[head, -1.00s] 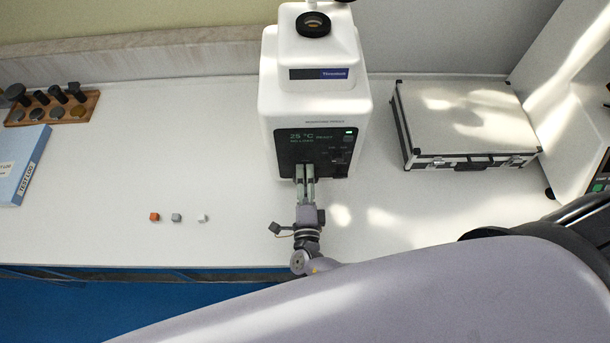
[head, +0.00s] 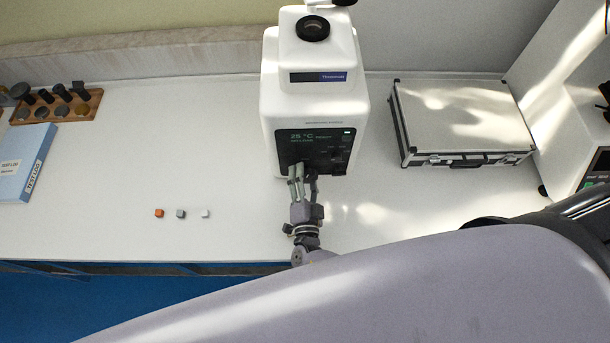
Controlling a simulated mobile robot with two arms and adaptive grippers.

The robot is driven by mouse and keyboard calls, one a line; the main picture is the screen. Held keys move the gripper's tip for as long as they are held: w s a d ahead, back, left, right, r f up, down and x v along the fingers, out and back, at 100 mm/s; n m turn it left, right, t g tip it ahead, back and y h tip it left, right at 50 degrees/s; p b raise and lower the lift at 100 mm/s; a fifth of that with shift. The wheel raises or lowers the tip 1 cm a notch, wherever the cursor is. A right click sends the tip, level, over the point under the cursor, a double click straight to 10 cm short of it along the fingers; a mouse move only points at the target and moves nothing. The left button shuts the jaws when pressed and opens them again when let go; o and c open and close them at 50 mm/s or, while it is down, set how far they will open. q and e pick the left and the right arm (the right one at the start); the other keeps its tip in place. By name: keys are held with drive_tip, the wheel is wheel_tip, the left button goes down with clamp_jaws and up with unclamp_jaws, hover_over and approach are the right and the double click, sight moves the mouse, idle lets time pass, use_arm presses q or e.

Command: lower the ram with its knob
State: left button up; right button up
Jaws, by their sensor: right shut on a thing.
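The white hardness tester (head: 314,103) stands at the back middle of the bench, with a dark front panel (head: 330,146) showing "25 °C". My right gripper (head: 302,172) is at the lower part of this panel, its fingers pointing at the machine. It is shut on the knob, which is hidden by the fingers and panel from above. The ram cannot be made out from this view. My left gripper is not in view.
An orange cube (head: 159,213), a grey cube (head: 181,214) and a white cube (head: 205,213) lie left of the gripper. A silver case (head: 465,115) is to the right. A blue log book (head: 24,163) and a wooden rack (head: 87,112) are at far left.

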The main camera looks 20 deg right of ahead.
idle(0.4)
drive_tip(key=o, duration=1.2)
drive_tip(key=shift+c, duration=0.2)
drive_tip(key=v, duration=1.2)
